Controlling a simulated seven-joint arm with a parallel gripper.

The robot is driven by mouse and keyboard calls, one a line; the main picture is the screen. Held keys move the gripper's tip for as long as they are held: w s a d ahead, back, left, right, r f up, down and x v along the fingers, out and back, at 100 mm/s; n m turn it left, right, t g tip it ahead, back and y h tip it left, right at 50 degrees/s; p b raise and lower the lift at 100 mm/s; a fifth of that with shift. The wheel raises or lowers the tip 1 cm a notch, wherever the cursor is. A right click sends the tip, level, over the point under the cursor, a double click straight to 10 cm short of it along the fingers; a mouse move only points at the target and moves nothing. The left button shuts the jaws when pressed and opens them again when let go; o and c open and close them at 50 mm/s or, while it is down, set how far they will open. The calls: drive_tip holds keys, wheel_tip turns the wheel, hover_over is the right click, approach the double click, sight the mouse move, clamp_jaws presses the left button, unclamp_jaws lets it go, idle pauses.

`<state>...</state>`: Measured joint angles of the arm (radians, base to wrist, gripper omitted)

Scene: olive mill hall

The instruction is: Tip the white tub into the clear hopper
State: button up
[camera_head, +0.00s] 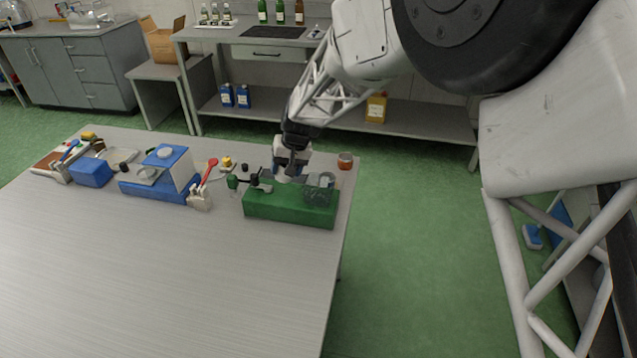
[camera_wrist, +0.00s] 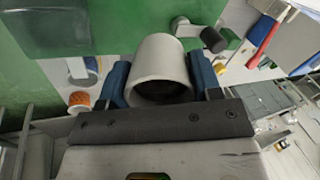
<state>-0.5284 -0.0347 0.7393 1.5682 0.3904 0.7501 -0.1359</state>
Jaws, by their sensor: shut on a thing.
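The white tub (camera_wrist: 160,50) is between the blue fingers of my gripper (camera_wrist: 160,78) in the wrist view. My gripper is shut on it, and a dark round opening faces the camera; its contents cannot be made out. In the head view my gripper (camera_head: 291,160) holds the tub (camera_head: 283,174) above the green machine base (camera_head: 285,208). The clear hopper (camera_head: 320,186) stands on the right part of that base, just right of the tub and apart from it. In the wrist view the hopper (camera_wrist: 58,25) is at the upper left.
An orange-brown jar (camera_head: 345,161) stands at the table's far right corner. Left of the green base are a red-handled tool (camera_head: 208,171), a blue-based device (camera_head: 160,190) and a blue box (camera_head: 91,172). The near part of the table (camera_head: 170,270) is clear.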

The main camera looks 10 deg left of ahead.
drive_tip(key=shift+d+r, duration=0.25)
drive_tip(key=shift+r, duration=0.2)
drive_tip(key=shift+y, duration=0.3)
drive_tip(key=shift+d+r+y, duration=0.5)
drive_tip(key=shift+r+y, duration=0.1)
drive_tip(key=shift+r, duration=0.15)
drive_tip(key=shift+d+r, duration=0.2)
drive_tip(key=shift+r, duration=0.05)
drive_tip(key=shift+d+r+y, duration=0.2)
drive_tip(key=shift+d+y, duration=0.5)
drive_tip(key=shift+y, duration=0.3)
drive_tip(key=shift+d+f+y, duration=0.3)
drive_tip(key=shift+f+y, duration=0.15)
drive_tip(key=shift+y, duration=0.45)
drive_tip(key=shift+d+r+y, duration=0.1)
drive_tip(key=shift+r+y, duration=0.1)
drive_tip(key=shift+y, duration=0.65)
drive_tip(key=shift+d+r+y, duration=0.1)
drive_tip(key=shift+r+y, duration=0.1)
drive_tip(key=shift+y, duration=0.65)
idle(1.3)
drive_tip(key=shift+f+y, duration=0.45)
drive_tip(key=shift+y, duration=0.25)
idle(0.7)
